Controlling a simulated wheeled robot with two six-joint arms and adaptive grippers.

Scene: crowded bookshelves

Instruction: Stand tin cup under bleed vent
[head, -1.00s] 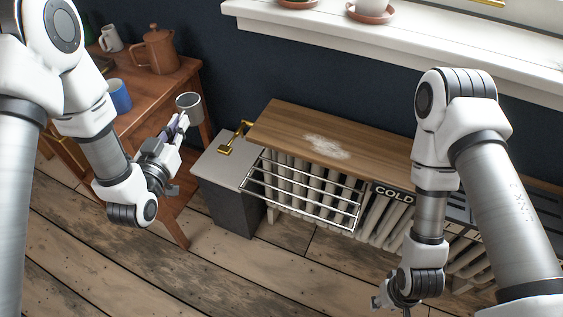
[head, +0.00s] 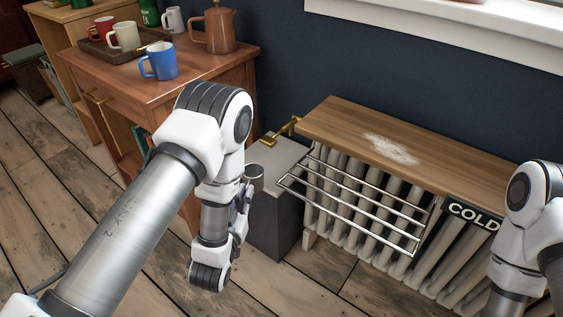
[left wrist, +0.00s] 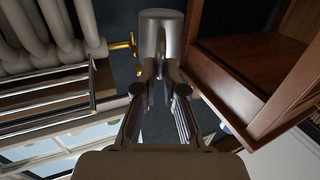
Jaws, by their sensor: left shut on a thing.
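The tin cup (head: 254,172) is a small grey metal cup, partly hidden by my left arm. In the left wrist view the cup (left wrist: 160,35) is large at the top, between the fingertips. My left gripper (left wrist: 161,72) is shut on it. In the head view this gripper (head: 245,192) is mostly behind my wrist. The brass bleed vent (head: 282,132) juts from the radiator's left end, above a grey block (head: 288,152). The vent (left wrist: 124,46) also shows just left of the cup in the wrist view. The cup appears near the block's left edge; contact cannot be told.
The radiator (head: 350,215) has a wooden shelf (head: 440,150) on top and a wire rack (head: 350,200) jutting from its front. A wooden cabinet (head: 180,90) stands left, holding a blue mug (head: 160,62), a coffee pot (head: 215,30) and a tray of mugs (head: 98,43).

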